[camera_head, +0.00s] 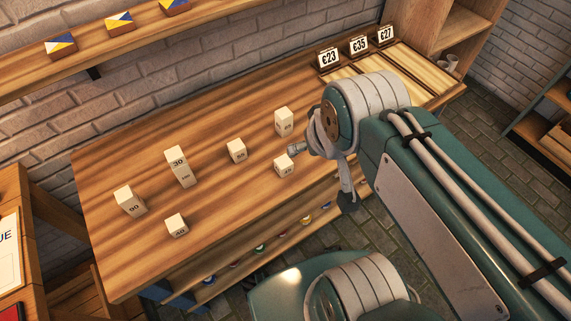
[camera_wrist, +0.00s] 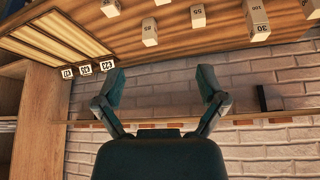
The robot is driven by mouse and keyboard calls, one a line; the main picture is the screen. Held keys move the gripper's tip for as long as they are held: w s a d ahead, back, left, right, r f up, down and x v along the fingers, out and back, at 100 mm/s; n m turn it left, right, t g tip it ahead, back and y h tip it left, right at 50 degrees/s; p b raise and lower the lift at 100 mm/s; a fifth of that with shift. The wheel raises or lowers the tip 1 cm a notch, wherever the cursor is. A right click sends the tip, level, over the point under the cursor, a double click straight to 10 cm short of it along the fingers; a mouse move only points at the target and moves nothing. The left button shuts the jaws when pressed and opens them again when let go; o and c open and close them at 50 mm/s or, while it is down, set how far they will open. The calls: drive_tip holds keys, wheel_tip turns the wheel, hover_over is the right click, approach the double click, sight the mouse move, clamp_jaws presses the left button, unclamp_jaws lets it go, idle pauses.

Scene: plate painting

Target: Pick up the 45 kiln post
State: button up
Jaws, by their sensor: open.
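Several pale upright kiln posts with printed numbers stand on the wooden table. The numbers on two of them, a taller post (camera_head: 284,121) and a shorter post (camera_head: 284,166), are too small to read surely, so I cannot tell which is the 45. In the wrist view, which is upside down, these two seem to be a post near the wall (camera_wrist: 149,32) and one at the top edge (camera_wrist: 110,8). My gripper (camera_wrist: 161,83) is open and empty, its fingers spread against the brick wall, apart from all posts. In the head view my arm partly hides it.
Other posts are a 30 on a 100 (camera_head: 178,165), a 90 (camera_head: 130,201), a 55 (camera_wrist: 198,15) and a low front post (camera_head: 176,225). Price signs (camera_head: 358,46) stand by light wooden trays (camera_head: 425,74) at the far right. A wall shelf (camera_head: 140,33) runs above.

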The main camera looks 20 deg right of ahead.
drive_tip(key=shift+o, duration=0.5)
drive_tip(key=shift+a, duration=0.3)
drive_tip(key=n+g, duration=0.3)
drive_tip(key=g, duration=0.3)
hover_over(283, 161)
drive_tip(key=f, duration=1.7)
drive_tip(key=shift+s+a, duration=0.25)
drive_tip(key=shift+a, duration=0.15)
wheel_tip(283, 161, down, 6)
drive_tip(key=shift+w+d+f, duration=0.1)
drive_tip(key=shift+d+f, duration=0.1)
drive_tip(key=shift+f, duration=1.15)
drive_tip(key=shift+w+d+f, duration=0.1)
drive_tip(key=shift+d+f, duration=0.1)
drive_tip(key=shift+f, duration=1.1)
drive_tip(key=c, duration=1.3)
